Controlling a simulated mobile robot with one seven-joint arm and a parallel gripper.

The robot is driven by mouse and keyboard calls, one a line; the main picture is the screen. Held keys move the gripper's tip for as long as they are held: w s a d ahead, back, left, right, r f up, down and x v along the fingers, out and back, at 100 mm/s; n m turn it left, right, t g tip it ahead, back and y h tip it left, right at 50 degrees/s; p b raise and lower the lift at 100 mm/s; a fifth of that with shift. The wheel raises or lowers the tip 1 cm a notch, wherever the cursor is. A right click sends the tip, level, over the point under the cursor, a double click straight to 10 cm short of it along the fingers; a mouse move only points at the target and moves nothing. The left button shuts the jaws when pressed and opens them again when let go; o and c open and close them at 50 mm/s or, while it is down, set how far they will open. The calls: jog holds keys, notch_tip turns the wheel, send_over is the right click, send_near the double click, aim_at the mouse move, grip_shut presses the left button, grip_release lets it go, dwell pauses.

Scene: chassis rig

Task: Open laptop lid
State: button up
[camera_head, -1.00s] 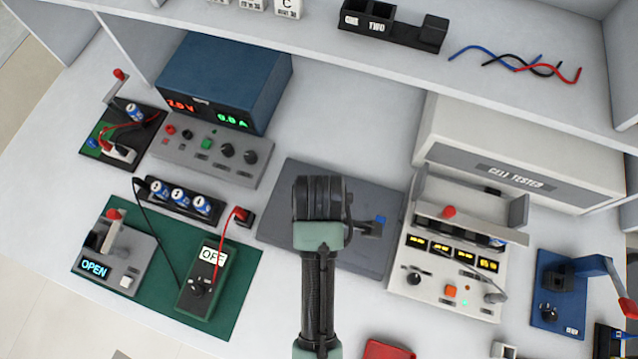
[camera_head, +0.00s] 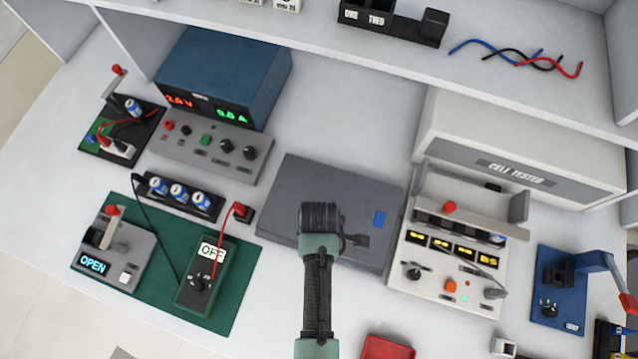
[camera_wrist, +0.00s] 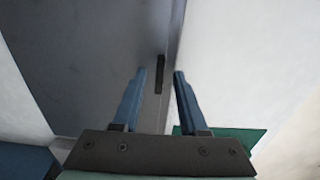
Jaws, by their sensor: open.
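The laptop (camera_head: 300,185) is a flat dark grey slab in the middle of the bench, its lid closed, with a small blue patch (camera_head: 379,218) on top. My arm covers part of its front edge in the head view. My gripper (camera_wrist: 160,92) shows two blue fingers, apart and with nothing held. In the wrist view the grey laptop (camera_wrist: 95,60) fills the left side, and a short dark slot or tab (camera_wrist: 160,72) on its edge lies between and beyond the fingertips. I cannot tell whether the fingers touch it.
A white cell tester (camera_head: 450,270) stands close to the laptop's right. A grey control panel (camera_head: 210,148) and a green mat (camera_head: 235,290) with a meter lie to the left. A red tray (camera_head: 388,348) is at the front. A shelf (camera_head: 300,50) overhangs the back.

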grip_shut()
dwell(1.4)
